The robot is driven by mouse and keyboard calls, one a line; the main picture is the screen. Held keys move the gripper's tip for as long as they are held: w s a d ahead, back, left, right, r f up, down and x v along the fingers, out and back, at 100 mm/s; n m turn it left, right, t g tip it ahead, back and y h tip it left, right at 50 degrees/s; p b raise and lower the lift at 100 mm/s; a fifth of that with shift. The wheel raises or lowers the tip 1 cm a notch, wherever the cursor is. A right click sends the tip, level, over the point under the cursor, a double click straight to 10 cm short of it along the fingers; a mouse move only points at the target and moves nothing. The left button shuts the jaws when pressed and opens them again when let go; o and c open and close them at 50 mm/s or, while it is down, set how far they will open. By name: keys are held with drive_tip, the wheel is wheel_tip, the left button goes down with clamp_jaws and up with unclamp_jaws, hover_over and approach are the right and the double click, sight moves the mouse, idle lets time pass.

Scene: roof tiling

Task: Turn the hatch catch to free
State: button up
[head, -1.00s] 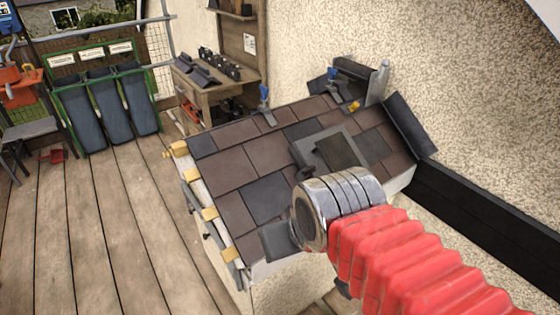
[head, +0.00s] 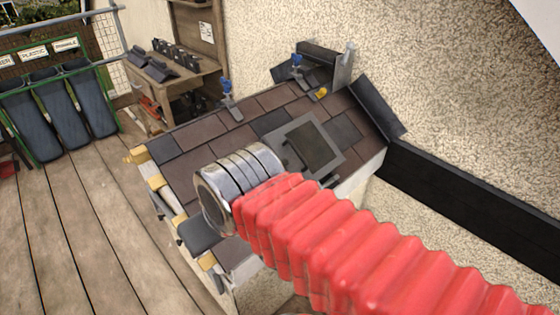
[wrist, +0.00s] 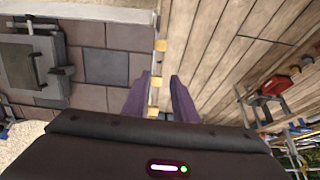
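The hatch (head: 312,147) is a grey frame with a dark panel, set in the tiled roof. It also shows at the left edge of the wrist view (wrist: 22,66). A dark lever-like part on its side (wrist: 40,72), apparently the catch, stands along the frame; its exact setting is unclear. My gripper (wrist: 159,84) shows two purple fingers apart with nothing between them. They are over the roof's eave edge, right of the hatch in the wrist view and apart from it. In the head view my arm hides most of the gripper, left of and below the hatch.
The small roof (head: 205,160) has brown and dark tiles and wooden batten ends. Blue-handled clamps (head: 228,95) and a yellow item (head: 321,92) sit near its top. A workbench (head: 170,85) and bins (head: 62,110) stand behind. The plank floor (head: 80,220) is clear on the left.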

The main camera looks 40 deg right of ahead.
drive_tip(key=w+m, duration=0.1)
drive_tip(key=m+t, duration=0.1)
drive_tip(key=m, duration=1.6)
approach(281, 164)
drive_tip(key=v, duration=0.5)
drive_tip(key=shift+s+d+r, duration=0.1)
drive_tip(key=shift+s+d, duration=0.05)
drive_tip(key=shift+s, duration=0.1)
drive_tip(key=x, duration=1.3)
drive_tip(key=shift+w+a+f, duration=0.2)
drive_tip(key=shift+w+f, duration=0.1)
drive_tip(key=shift+c, duration=0.2)
